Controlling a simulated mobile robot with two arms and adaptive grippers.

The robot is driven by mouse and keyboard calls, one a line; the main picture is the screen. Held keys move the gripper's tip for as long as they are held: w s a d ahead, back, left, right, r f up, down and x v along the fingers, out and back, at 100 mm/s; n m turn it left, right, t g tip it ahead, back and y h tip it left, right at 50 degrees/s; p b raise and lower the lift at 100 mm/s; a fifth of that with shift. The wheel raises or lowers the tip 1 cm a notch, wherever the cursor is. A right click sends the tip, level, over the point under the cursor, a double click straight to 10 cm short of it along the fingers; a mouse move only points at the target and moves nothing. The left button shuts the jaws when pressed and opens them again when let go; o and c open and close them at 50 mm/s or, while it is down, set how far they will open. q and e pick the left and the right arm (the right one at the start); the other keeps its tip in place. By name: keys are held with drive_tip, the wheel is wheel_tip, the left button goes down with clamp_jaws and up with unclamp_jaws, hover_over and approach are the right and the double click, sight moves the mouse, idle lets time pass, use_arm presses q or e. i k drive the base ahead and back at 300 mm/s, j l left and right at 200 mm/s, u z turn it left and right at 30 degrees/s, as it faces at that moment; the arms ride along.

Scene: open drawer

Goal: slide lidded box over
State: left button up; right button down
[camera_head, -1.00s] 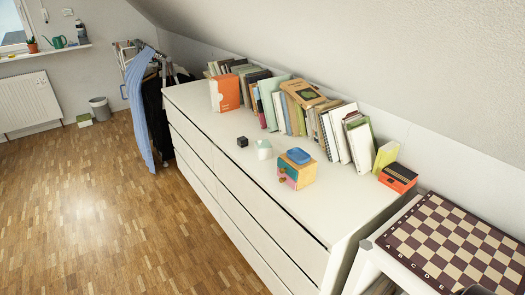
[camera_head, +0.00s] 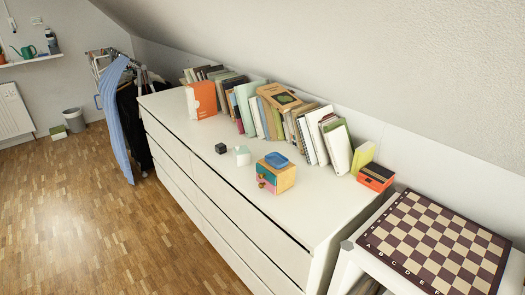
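A small colourful box (camera_head: 284,181) with orange, pink and teal faces stands on top of the white dresser (camera_head: 190,137). A blue piece like a lid (camera_head: 276,160) lies on top of it. Small round knobs or spots show on its left face. A pale mint and white cube (camera_head: 243,156) stands just left of the box, and a small black cube (camera_head: 221,148) stands further left. I cannot tell which one the task calls the lidded box. The dresser's drawers appear shut. Neither gripper shows in the head view.
A row of books (camera_head: 255,112) stands along the back of the dresser. An orange and black box (camera_head: 375,177) sits at its right end. A chessboard (camera_head: 433,240) lies on a white stand to the right.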

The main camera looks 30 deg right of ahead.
sight(244, 160)
drive_tip(key=i+j+z, duration=0.15)
drive_tip(key=z, duration=0.3)
drive_tip(key=i+j+z, duration=0.25)
drive_tip(key=z, duration=0.25)
drive_tip(key=i+j+z, duration=0.15)
drive_tip(key=j+z, duration=0.3)
drive_tip(key=l, duration=0.1)
